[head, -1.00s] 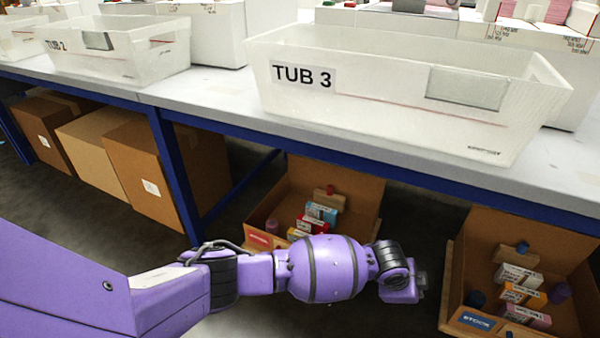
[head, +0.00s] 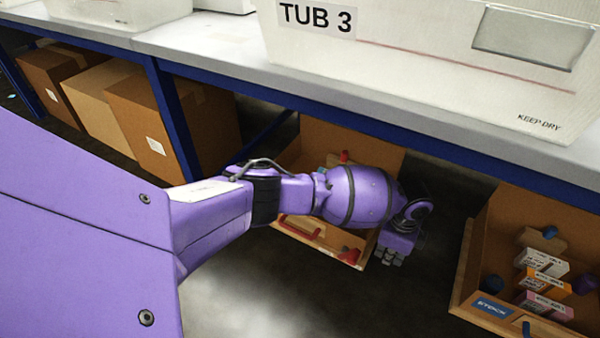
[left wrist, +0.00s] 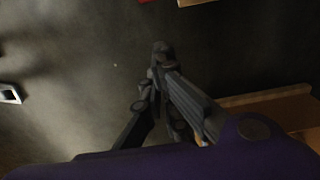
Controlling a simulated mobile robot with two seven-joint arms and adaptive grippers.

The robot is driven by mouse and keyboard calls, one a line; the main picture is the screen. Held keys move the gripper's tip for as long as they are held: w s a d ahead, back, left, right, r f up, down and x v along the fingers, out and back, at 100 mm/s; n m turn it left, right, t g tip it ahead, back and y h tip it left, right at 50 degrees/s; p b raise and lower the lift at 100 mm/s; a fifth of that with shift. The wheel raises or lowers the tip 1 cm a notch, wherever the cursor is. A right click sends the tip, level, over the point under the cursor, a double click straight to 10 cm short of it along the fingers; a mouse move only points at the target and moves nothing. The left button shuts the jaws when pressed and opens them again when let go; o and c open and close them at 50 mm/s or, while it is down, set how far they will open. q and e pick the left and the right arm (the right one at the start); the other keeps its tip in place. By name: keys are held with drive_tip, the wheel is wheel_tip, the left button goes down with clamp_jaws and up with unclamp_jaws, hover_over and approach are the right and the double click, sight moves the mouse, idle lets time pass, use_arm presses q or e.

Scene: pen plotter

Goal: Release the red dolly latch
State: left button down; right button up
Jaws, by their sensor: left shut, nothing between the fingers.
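A small red piece (head: 350,256), which looks like the dolly latch, is at the lower right front of the left open brown crate (head: 392,165) under the bench. A red bar-shaped handle (head: 300,228) is on the same front. My left gripper (head: 391,258) is shut and empty, pointing down just right of the red piece and apparently apart from it; the depth gap is unclear. In the left wrist view, the closed fingers (left wrist: 160,52) are over dark floor, and a sliver of red shows at the top edge. My arm hides most of the crate's inside. My right gripper is out of view.
The bench (head: 440,130) with its blue frame overhangs the crates; a tub marked TUB 3 (head: 420,75) stands on it. A second crate with a STOCK label (head: 491,307) is at right, holding small boxes. Cardboard boxes (head: 150,130) stand at left. Floor between the crates is clear.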

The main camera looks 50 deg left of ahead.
use_arm(q)
wheel_tip(320, 180, down, 11)
drive_tip(key=b, duration=0.6)
drive_tip(key=a+r, duration=0.1)
drive_tip(key=s+a+r, duration=0.1)
drive_tip(key=a, duration=0.1)
drive_tip(key=shift+a+r, duration=0.2)
drive_tip(key=shift+a, duration=0.1)
drive_tip(key=shift+r, duration=0.1)
